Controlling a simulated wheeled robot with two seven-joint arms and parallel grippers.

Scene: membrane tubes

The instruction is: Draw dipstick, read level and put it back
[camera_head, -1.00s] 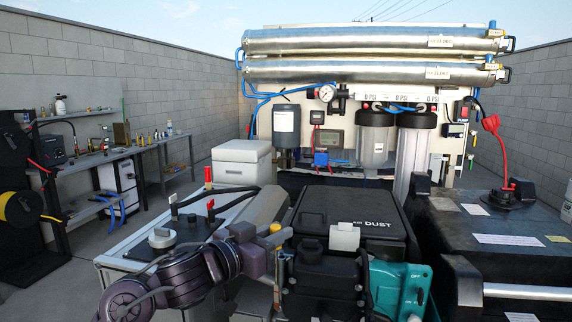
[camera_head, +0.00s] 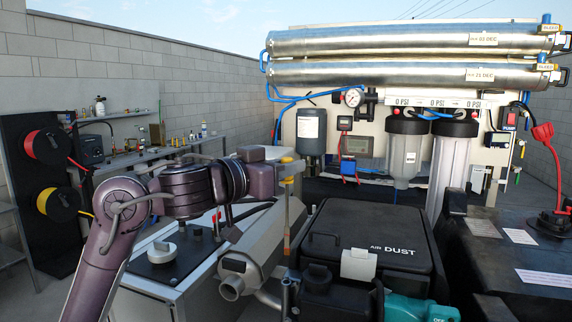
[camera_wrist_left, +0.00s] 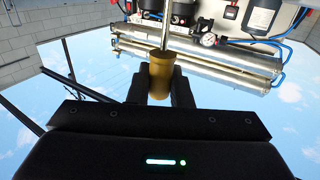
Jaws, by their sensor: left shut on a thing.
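My left gripper (camera_head: 283,170) is shut on the yellow-brown handle of the dipstick (camera_head: 288,160), above the engine. In the left wrist view the handle (camera_wrist_left: 162,74) sits between the two dark fingers, with a thin pale rod running from it. In the head view the rod hangs upright, with its lower part in front of the engine's left side. I cannot tell whether its lower end is clear of the tube. No level mark is readable. My right gripper is out of view.
A grey muffler (camera_head: 262,242) lies just left of the rod. A teal part (camera_head: 422,308) sits at the lower right. A black tank (camera_head: 500,250) with a red hose (camera_head: 545,134) stands at right. Metal membrane tubes (camera_head: 400,42) and filter housings (camera_head: 405,150) are behind.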

